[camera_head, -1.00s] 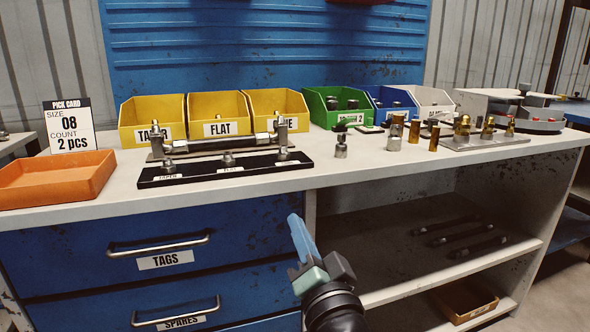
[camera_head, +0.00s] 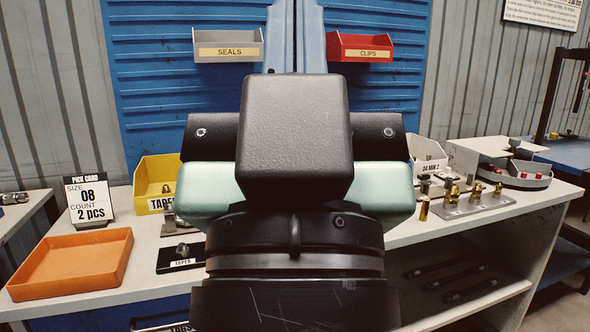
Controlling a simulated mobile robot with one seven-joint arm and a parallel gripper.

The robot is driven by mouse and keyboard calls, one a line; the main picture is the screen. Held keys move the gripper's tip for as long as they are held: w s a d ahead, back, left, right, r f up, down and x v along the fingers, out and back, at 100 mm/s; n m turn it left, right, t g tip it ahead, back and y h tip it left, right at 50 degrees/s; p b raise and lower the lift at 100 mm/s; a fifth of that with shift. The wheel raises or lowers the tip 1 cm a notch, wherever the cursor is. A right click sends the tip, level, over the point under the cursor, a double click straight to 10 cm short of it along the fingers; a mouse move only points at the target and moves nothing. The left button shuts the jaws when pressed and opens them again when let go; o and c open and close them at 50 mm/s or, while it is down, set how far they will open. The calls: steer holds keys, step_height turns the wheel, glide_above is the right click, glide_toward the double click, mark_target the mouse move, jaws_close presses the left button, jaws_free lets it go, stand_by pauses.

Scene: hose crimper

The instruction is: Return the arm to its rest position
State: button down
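My gripper (camera_head: 297,40) fills the middle of the head view, raised above the bench and pointing away from the camera. Its black and pale green body is seen from behind, close up. Two blue fingers stick up behind the black block, side by side with only a narrow dark gap. No object shows between them; their lower parts are hidden.
An orange tray (camera_head: 50,270) and a pick card (camera_head: 88,200) stand at the left of the bench. A yellow bin (camera_head: 155,178) and brass fittings on a plate (camera_head: 465,207) flank my arm. SEALS (camera_head: 228,48) and CLIPS (camera_head: 366,50) bins hang behind.

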step_height(320, 180, up, 22)
steer(key=p, duration=2)
steer(key=shift+r, duration=0.15)
